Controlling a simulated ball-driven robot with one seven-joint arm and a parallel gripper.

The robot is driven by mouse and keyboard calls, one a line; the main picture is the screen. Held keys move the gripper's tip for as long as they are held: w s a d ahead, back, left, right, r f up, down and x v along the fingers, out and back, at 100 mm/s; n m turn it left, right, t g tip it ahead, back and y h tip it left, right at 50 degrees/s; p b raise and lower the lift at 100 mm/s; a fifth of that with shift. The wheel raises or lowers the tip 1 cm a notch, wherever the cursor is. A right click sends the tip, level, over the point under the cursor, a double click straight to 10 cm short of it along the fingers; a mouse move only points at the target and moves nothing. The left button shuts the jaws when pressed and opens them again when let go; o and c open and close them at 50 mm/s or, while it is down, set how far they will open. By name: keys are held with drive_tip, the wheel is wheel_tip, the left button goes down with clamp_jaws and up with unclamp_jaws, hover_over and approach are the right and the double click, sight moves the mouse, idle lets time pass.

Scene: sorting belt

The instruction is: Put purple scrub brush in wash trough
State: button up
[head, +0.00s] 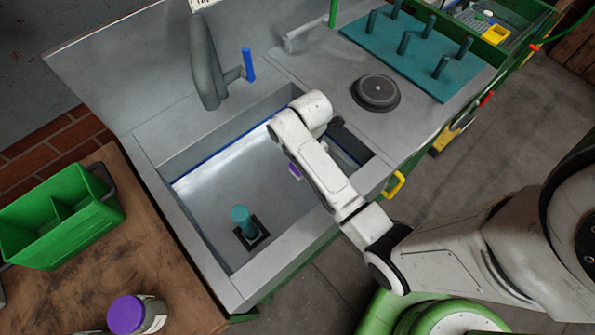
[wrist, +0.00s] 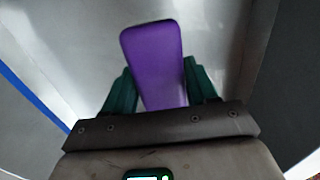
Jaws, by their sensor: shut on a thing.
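The purple scrub brush (wrist: 153,60) shows between the two green fingers of my gripper (wrist: 155,88) in the wrist view. My gripper is shut on it. In the head view only a small purple bit of the brush (head: 294,171) shows beside my arm, which hides the rest and the gripper itself. The wash trough (head: 290,240) is the grey basin in the middle, with a blue line along its inner walls. The brush is over or inside the trough; its height above the floor is hard to tell.
A teal plug (head: 241,220) stands on a dark square in the trough. A grey tap (head: 205,65) rises behind. A round dark disc (head: 376,91) and a teal peg board (head: 410,50) are at right. A green divided crate (head: 60,225) and purple-lidded jar (head: 135,314) are at left.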

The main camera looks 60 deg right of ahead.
drive_tip(key=shift+f, duration=3.3)
drive_tip(key=shift+f, duration=0.15)
drive_tip(key=o, duration=1.1)
wheel_tip(320, 180, up, 12)
drive_tip(key=shift+r, duration=0.15)
